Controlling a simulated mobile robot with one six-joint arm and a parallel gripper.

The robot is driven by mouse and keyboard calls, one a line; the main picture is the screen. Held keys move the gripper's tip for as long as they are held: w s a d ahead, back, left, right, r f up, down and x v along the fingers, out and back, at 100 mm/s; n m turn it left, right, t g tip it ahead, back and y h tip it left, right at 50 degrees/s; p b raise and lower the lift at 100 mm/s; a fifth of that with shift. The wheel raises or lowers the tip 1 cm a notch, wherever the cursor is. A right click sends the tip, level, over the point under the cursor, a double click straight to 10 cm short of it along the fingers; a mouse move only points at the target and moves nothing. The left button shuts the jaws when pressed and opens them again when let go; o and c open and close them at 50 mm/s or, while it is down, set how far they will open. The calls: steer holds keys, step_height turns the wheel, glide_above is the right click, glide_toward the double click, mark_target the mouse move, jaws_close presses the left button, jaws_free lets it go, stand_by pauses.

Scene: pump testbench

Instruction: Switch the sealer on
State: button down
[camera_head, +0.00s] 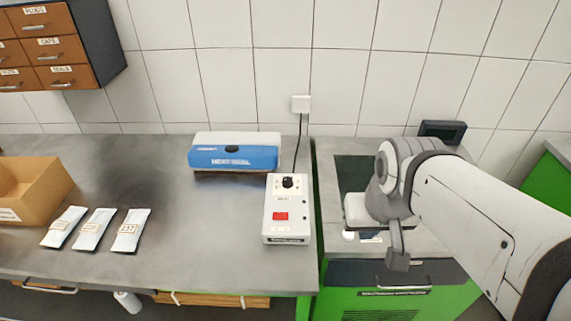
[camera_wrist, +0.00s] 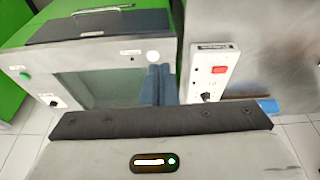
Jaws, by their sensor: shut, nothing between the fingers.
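The sealer (camera_head: 233,158) is a blue and white bar unit lying on the grey worktop near the tiled wall. A white control box (camera_head: 291,210) stands to its right, with a black knob (camera_head: 288,182) and a red switch (camera_head: 280,216). In the wrist view the control box (camera_wrist: 213,68) and red switch (camera_wrist: 219,70) lie right of my fingers. Whether the switch is lit is unclear. My gripper (camera_head: 397,262) is shut and empty, pointing down, right of the control box and apart from it. Its fingers also show in the wrist view (camera_wrist: 157,85).
Three labelled pouches (camera_head: 92,229) and a cardboard box (camera_head: 32,190) are on the left of the worktop. A cable runs from the control box to a wall socket (camera_head: 301,104). A green-fronted unit (camera_head: 390,304) stands below my arm. Bare worktop (camera_head: 195,225) lies left of the control box.

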steer(key=w+a+f+b, duration=0.2)
steer(key=w+a+b, duration=0.2)
steer(key=w+a, duration=0.45)
steer(key=b, duration=0.2)
glide_above(287, 214)
steer(key=s, duration=0.4)
steer(key=shift+a+f, duration=0.1)
steer(key=shift+f, duration=0.3)
steer(key=x, duration=1.3)
steer(key=shift+s+f, duration=0.1)
steer(key=shift+s, duration=0.25)
steer(key=shift+f, duration=0.5)
